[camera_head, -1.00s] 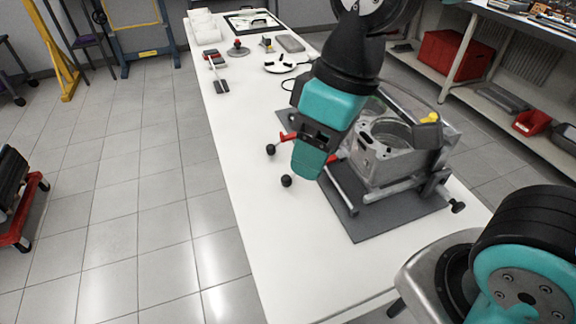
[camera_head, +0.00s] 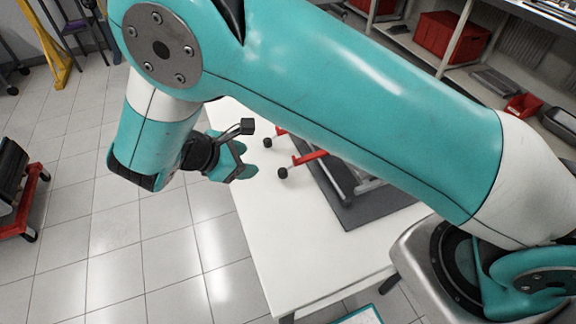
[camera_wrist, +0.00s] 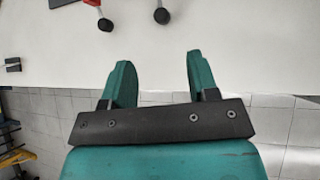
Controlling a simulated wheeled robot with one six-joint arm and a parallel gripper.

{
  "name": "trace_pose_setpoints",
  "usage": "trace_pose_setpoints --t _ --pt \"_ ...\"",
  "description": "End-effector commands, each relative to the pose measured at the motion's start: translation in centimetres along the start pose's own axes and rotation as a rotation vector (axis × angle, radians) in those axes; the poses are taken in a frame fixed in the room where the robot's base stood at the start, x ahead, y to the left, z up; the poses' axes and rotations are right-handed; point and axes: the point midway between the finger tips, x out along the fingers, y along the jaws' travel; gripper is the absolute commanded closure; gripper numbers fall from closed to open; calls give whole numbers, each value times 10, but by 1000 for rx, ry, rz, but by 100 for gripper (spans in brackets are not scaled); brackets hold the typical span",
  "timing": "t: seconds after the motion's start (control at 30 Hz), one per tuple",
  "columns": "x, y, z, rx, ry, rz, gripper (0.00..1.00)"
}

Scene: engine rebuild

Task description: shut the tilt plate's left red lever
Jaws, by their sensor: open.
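Two red levers with black knobs stick out from the tilt plate toward the table's left edge. In the head view, the farther lever (camera_head: 281,131) is mostly hidden behind my arm, and the nearer lever (camera_head: 310,158) shows more of its red bar. The tilt plate's metal frame (camera_head: 338,184) shows only in part below my arm. My gripper (camera_head: 250,165) is at the table's left edge, left of both knobs and apart from them. In the wrist view its fingers (camera_wrist: 159,62) are spread and empty, with the two knobs (camera_wrist: 104,24) (camera_wrist: 162,16) beyond their tips.
My arm spans the head view and hides the engine block and most of the table. The white table (camera_head: 275,235) is bare in front of the dark mat (camera_head: 385,212). A red-framed cart (camera_head: 30,190) stands at left. Floor is open beside the table.

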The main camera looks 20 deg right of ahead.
Motion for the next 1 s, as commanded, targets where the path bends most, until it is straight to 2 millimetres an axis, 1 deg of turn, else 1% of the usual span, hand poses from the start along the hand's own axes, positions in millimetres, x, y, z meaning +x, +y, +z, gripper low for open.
trace_pose_setpoints --t 0.17,0.27,0.5,0.7,0.83,1.0 --pt "22 0 1 -5 -8 -2 46" --pt "42 0 2 -5 -8 -3 46" --pt "98 -1 3 -3 -7 -5 46" --pt "140 -1 2 -3 -6 -4 46" --pt "158 0 2 -2 -4 -2 46" --pt "171 0 1 -1 -3 -1 46"
